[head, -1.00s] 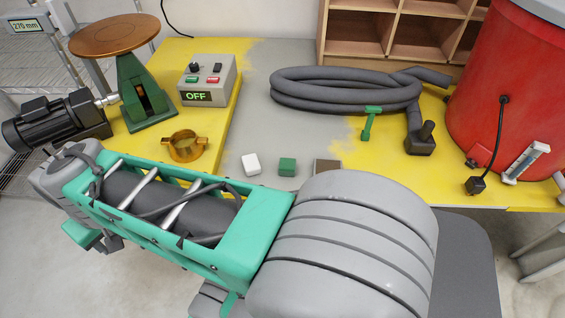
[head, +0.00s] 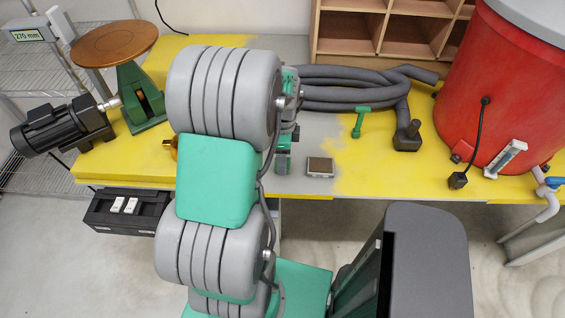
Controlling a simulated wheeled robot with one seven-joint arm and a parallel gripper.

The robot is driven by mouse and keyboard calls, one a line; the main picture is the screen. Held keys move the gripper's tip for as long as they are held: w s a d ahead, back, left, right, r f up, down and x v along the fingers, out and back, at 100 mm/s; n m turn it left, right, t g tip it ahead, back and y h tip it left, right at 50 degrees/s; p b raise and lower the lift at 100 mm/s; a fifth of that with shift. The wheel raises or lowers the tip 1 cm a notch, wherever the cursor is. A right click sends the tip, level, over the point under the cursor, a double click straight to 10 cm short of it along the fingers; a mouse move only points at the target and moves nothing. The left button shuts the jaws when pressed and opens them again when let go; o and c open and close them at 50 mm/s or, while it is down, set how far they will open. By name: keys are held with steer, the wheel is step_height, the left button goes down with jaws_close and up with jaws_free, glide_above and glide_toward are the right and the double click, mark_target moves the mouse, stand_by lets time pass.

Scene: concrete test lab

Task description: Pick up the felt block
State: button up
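A flat block with a brown top and a pale grey edge (head: 320,166) lies on the grey strip of the table near the front edge. I cannot tell for sure which one is the felt block. My gripper (head: 286,140) is mostly hidden behind my own arm, over the grey strip close to the green block. Its fingers are not clear, so I cannot tell whether it is open or touches anything. The white block is hidden.
A grey hose coil (head: 350,90), a green T-shaped piece (head: 361,121) and a dark pedal-like part (head: 407,137) lie behind and right. A red drum (head: 500,90) stands at right. A motor (head: 62,125) and a green stand (head: 140,95) are at left.

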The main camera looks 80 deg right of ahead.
step_height(320, 180, down, 4)
steer(key=shift+w+d+r+p, duration=0.1)
steer(key=shift+d+r+p, duration=0.05)
steer(key=shift+p, duration=0.15)
steer(key=c, duration=1.4)
steer(key=shift+r, duration=0.15)
steer(key=shift+r, duration=0.2)
step_height(320, 180, up, 3)
steer(key=shift+f+b, duration=0.1)
steer(key=shift+b, duration=0.85)
steer(key=s+a+r+b, duration=0.1)
steer(key=s+a+r, duration=0.3)
steer(key=a+r, duration=0.1)
steer(key=s+a+r+b, duration=0.2)
steer(key=s+a+r, duration=0.2)
steer(key=s+a, duration=0.1)
steer(key=shift+s+a+r, duration=0.2)
steer(key=shift+s+r, duration=0.05)
steer(key=shift+r, duration=0.1)
